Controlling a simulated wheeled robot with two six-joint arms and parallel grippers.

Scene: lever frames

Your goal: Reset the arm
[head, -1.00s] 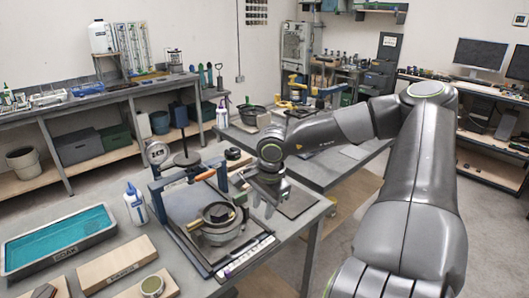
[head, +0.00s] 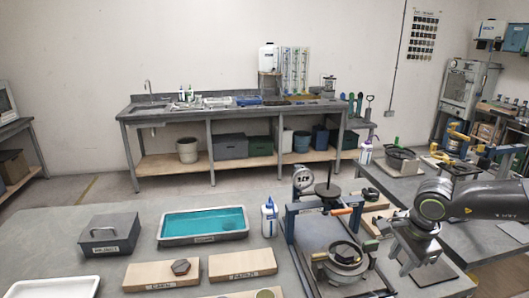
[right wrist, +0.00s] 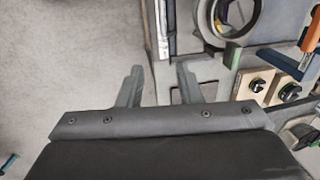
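My right arm comes in from the right edge of the head view. Its gripper (head: 408,262) hangs over the right end of the near bench, just right of the lever frame. In the right wrist view the two fingers of this gripper (right wrist: 158,88) stand apart with nothing between them. The lever frame (head: 290,222) has blue posts, a dark base plate, an orange-tipped lever (head: 341,211) and a round grey ring fixture (head: 344,258). The gripper is apart from the lever in the head view. My left gripper is in neither view.
A round dial (head: 302,177) and white bottle (head: 269,217) stand by the frame. A teal-filled tray (head: 160,236), grey lidded box (head: 109,247), and wooden boards (head: 150,276) occupy the bench to the left. Floor shows left of the fingers in the wrist view.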

